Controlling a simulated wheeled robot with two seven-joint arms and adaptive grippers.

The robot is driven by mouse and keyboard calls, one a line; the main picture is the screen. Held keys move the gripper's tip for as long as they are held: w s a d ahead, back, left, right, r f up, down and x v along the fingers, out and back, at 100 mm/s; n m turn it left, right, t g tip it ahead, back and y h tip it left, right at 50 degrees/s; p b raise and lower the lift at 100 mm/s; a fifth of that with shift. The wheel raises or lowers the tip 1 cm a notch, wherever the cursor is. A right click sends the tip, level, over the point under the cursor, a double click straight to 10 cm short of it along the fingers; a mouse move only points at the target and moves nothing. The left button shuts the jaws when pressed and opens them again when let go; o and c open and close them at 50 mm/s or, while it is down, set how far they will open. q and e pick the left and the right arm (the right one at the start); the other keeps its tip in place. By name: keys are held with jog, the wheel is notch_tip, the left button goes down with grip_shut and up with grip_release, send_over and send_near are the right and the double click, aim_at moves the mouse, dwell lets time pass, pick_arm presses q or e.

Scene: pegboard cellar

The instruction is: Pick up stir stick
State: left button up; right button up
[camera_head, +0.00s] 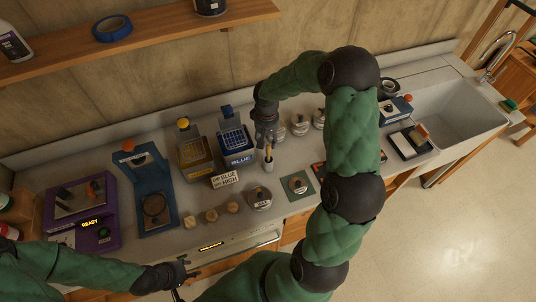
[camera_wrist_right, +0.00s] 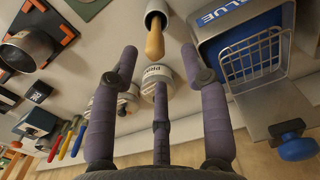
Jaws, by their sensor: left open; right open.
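The stir stick (camera_wrist_right: 155,42) is a tan wooden stick standing in a small grey metal cup (camera_wrist_right: 158,10). In the head view the stick (camera_head: 268,152) shows in the cup (camera_head: 268,166), just under my right gripper. My right gripper (camera_head: 266,141) is open and empty. In the right wrist view its fingers (camera_wrist_right: 158,62) are spread, with the stick ahead between the two outer fingertips, apart from them. My left gripper (camera_head: 185,275) is open and empty at the front edge of the counter, far from the stick.
A blue-labelled rack (camera_head: 233,139) stands close left of the cup, with a sign card (camera_head: 224,179) nearby. Several lidded tins (camera_head: 300,125) stand behind and right. A yellow-knobbed rack (camera_head: 194,154), a blue press (camera_head: 150,177) and a purple device (camera_head: 82,205) fill the left.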

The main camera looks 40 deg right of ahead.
aim_at(268, 145)
jog(key=f, duration=0.4)
jog(key=shift+s+d+f, duration=0.2)
jog(key=shift+f, duration=0.2)
jog(key=shift+c, duration=0.3)
jog(key=c, duration=0.8)
